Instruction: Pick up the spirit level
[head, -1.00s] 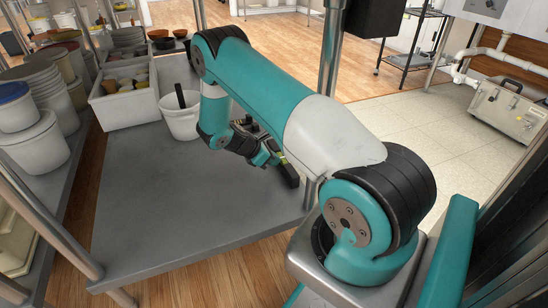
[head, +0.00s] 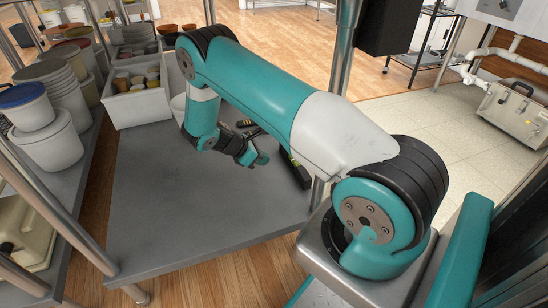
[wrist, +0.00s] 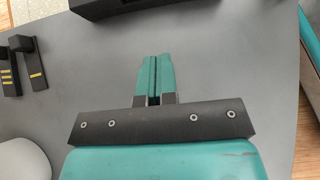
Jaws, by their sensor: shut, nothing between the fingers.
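The spirit level seems to be the dark bar with a yellow-green patch (head: 298,170) on the grey table, near its right edge by the metal post. In the wrist view a black bar (wrist: 100,4), likely the same level, is cut off at the top edge. My gripper (head: 260,160) is just left of the level in the head view, low over the table and apart from it. In the wrist view the two teal fingers of my gripper (wrist: 153,60) are together with nothing between them.
Black tools with yellow stripes (wrist: 25,65) lie left of my gripper in the wrist view. A white bucket (head: 178,106), mostly hidden by my arm, and a white divided bin (head: 138,106) stand at the table's back. The table's front left (head: 170,225) is bare.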

